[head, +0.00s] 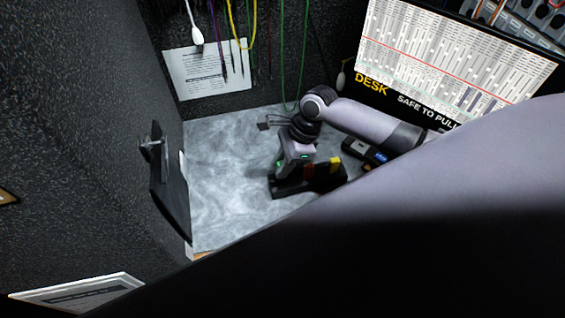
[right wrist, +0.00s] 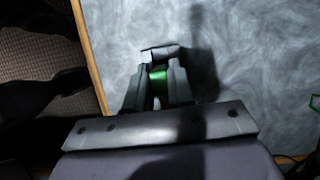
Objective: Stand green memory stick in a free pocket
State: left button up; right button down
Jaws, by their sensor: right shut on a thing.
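My right gripper (head: 284,176) points down at the left end of a black pocketed holder (head: 322,184) on the grey desk. In the right wrist view it (right wrist: 157,82) is shut on the green memory stick (right wrist: 159,78), which shows as a green strip between the fingers. The head view does not clearly show whether the stick's lower end is inside a pocket or just above it. A yellow stick (head: 335,162) and a red one (head: 308,172) stand in the holder, right of the gripper. My left gripper is out of view.
The grey desk (head: 222,195) is clear left of the holder. A dark device with a blue display (head: 381,156) lies behind right. A black panel (head: 170,190) is mounted on the left wall. Cables (head: 282,60) hang at the back.

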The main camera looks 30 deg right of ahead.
jog(key=shift+f, duration=1.7)
jog(key=c, duration=0.9)
grip_release()
jog(key=v, duration=0.7)
